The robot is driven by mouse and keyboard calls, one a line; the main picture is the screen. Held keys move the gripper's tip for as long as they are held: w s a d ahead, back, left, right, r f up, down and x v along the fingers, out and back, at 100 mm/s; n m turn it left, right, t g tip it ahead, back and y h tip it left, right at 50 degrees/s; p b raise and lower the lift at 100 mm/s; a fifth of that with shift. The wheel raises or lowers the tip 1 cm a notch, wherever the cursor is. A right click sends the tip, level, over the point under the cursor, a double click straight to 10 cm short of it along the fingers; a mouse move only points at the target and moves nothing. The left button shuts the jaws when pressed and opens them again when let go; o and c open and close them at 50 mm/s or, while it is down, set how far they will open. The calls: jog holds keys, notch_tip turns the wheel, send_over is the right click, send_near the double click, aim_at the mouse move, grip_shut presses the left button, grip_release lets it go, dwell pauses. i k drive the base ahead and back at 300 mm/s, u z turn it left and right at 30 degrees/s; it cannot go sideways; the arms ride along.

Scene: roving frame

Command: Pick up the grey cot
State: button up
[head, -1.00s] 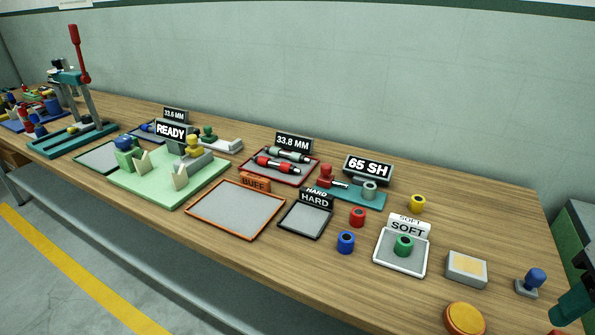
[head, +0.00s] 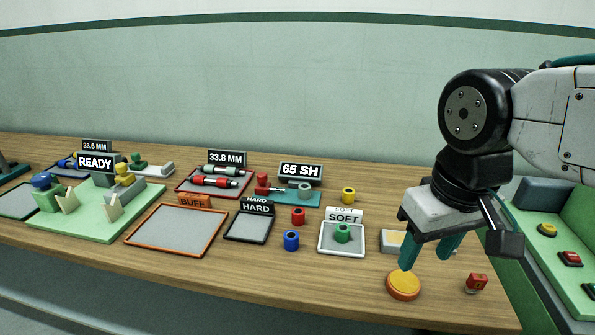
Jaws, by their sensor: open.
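The grey cot (head: 305,192) is a short grey cylinder. It stands upright at the right end of the teal gauge base (head: 283,197), below the "65 SH" display (head: 300,171). My gripper (head: 427,257) is open and empty, with its teal fingers pointing down. It is to the right of the grey cot and nearer the front, above the area of the yellow round button (head: 403,285). The grey cot is not hidden by the arm.
Yellow (head: 348,195), red (head: 298,216) and blue (head: 291,240) cots stand around the gauge. A green cot (head: 342,233) sits on the SOFT tray (head: 328,251). The HARD tray (head: 240,231) and the orange-rimmed BUFF tray (head: 165,238) look empty. A green machine (head: 550,255) stands at the right.

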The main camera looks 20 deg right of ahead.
aim_at(305, 191)
jog(key=k, duration=1.3)
jog(key=u, duration=0.6)
jog(key=i, duration=0.6)
jog(key=u, duration=0.55)
jog(key=i, duration=0.7)
jog(key=z, duration=0.9)
jog(key=i, duration=0.6)
jog(key=z, duration=0.75)
